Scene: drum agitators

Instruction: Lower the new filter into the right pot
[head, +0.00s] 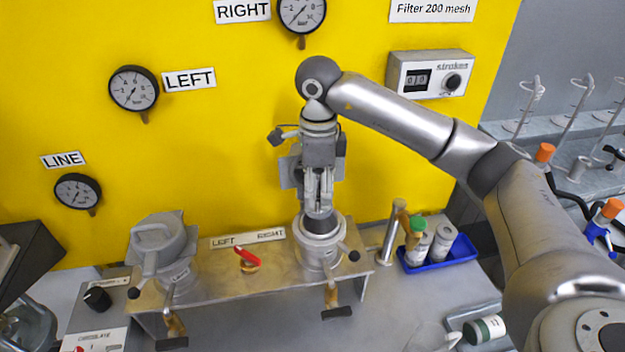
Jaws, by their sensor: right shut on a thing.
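My right gripper (319,200) points down over the right pot (320,252) on the metal bench. It is shut on a small grey cylindrical piece with a dark top, which I take to be the new filter (319,224). The filter is upright at the mouth of the right pot, and its lower part is hidden. I cannot tell how deep it sits or whether it touches the rim. The left pot (165,250) has its lid on. I do not make out my left gripper.
A red-handled valve (247,257) sits between the pots. A green-capped bottle (484,330) lies at the lower right. Gauges and a counter box (430,74) are on the yellow wall.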

